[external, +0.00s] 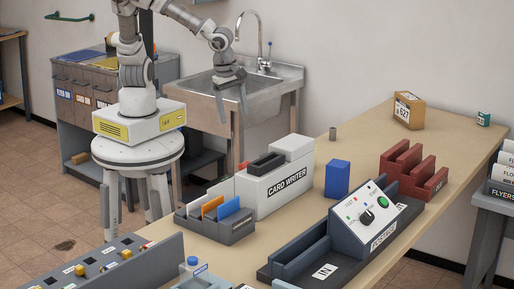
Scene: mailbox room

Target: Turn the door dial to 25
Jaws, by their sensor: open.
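I cannot pick out a dial clearly marked as the door dial, and no number 25 is legible. A black dial (367,217) sits on the sloped white face of the postage machine (352,236), with tiny marks around it that are too small to read. A grey panel (112,262) at the bottom left carries several small yellow and dark knobs, cut off by the frame edge. My gripper (232,106) hangs pointing down, open and empty, in front of the sink and well apart from both the postage machine and the knob panel.
A card writer (262,190) and a card tray (225,228) stand on the table (314,195) on the near side of my gripper. A blue box (337,178), a red rack (414,173) and a brown parcel (407,111) stand farther right. The table behind the card writer is mostly clear.

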